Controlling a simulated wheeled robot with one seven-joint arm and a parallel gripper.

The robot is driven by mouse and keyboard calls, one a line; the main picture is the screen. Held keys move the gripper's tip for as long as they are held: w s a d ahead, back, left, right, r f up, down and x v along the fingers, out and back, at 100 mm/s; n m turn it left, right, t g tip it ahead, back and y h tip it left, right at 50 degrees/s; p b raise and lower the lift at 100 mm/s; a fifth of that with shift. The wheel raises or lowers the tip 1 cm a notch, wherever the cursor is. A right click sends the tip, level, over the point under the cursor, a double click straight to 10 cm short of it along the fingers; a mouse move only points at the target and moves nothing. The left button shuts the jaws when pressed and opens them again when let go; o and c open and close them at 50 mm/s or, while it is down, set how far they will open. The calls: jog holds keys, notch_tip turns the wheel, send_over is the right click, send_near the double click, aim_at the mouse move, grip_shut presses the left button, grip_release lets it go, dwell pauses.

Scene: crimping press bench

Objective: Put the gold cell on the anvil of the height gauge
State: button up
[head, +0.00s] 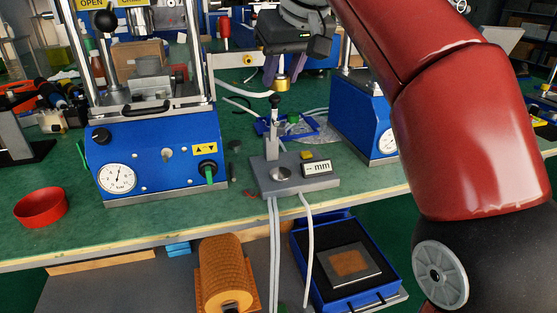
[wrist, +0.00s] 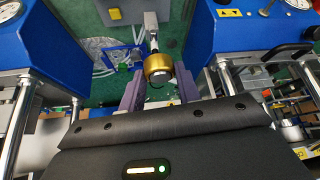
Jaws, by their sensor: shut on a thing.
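The gold cell (head: 281,86) is a short round gold piece. My gripper (head: 282,80) is shut on it, with a purple finger on either side. In the wrist view the cell (wrist: 158,66) sits between the fingertips of my gripper (wrist: 159,78). The height gauge (head: 263,182) stands on the green bench, with a grey base, an upright post, a black-knobbed plunger and a "mm" display. Its round metal anvil (head: 280,173) looks bare. In the head view the cell appears above the gauge's knob, apart from it. The gauge's plunger (wrist: 152,32) also shows in the wrist view.
A blue press (head: 150,160) with a dial stands left of the gauge, and another blue press (head: 362,120) stands at right behind it. A red ring dish (head: 40,207) is at far left. White cables run over the bench's front edge. A blue foam-lined box (head: 305,245) sits below.

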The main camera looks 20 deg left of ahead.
notch_tip(320, 180, down, 18)
jog(key=b, duration=0.5)
jog(key=o, duration=1)
jog(key=shift+f, duration=0.1)
